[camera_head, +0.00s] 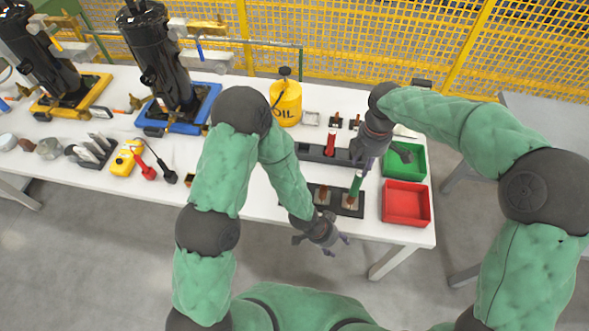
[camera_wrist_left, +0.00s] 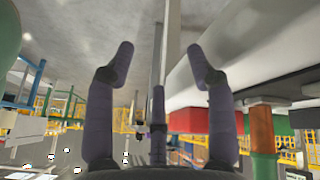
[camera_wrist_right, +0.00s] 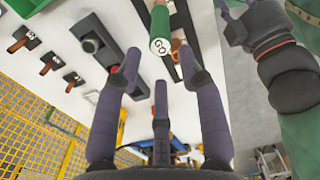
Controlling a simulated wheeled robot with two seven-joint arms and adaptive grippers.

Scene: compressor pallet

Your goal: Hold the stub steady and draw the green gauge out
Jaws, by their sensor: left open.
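The green gauge (camera_head: 356,184) stands on a brown stub (camera_head: 349,201) in a dark base (camera_head: 336,209) near the table's front edge. In the left wrist view, which appears upside down, the gauge (camera_wrist_left: 264,166) joins the end of the stub (camera_wrist_left: 262,130), right of the fingers. My left gripper (camera_head: 330,243) is open and empty, in front of the table edge and apart from the stub. My right gripper (camera_head: 372,160) is above and behind the gauge. In the right wrist view its fingers are spread, with the gauge's "GO" end (camera_wrist_right: 160,46) beyond them; contact is not visible.
A second brown stub (camera_head: 323,194) stands in the same base. A red gauge (camera_head: 330,142) stands in a dark rack behind. A green bin (camera_head: 414,172) and a red bin (camera_head: 406,203) sit at the right. A yellow oil can (camera_head: 286,104) stands at the back.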

